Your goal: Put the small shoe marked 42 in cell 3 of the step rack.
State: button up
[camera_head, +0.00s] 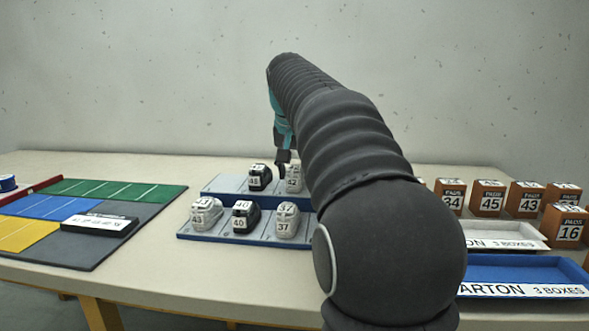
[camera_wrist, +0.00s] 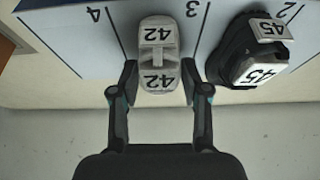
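The small white-grey shoe marked 42 (camera_head: 293,184) is on the upper step of the step rack (camera_head: 222,183). In the wrist view the same shoe (camera_wrist: 159,36) is between the lines of the cell labelled 3. My gripper (camera_wrist: 160,72) has one finger on each side of it, very close. I cannot tell whether the fingers press on it. In the head view my arm hides most of my gripper (camera_head: 283,157) and the rack's right part. A black and white shoe marked 45 (camera_wrist: 258,58) is in cell 2 beside it; it also shows in the head view (camera_head: 260,177).
Shoes marked 43 (camera_head: 206,214), 40 (camera_head: 244,217) and 37 (camera_head: 287,220) stand on the lower step. Coloured mats (camera_head: 110,190) lie left. Several orange boxes (camera_head: 487,198), a white tray (camera_head: 500,236) and a blue tray (camera_head: 530,271) are right.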

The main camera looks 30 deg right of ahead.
jog(key=o, duration=0.4)
jog(key=shift+o, duration=0.2)
jog(key=p+v, duration=0.1)
jog(key=v, duration=1.1)
jog(key=shift+r+p, duration=0.2)
jog(key=shift+p, duration=0.2)
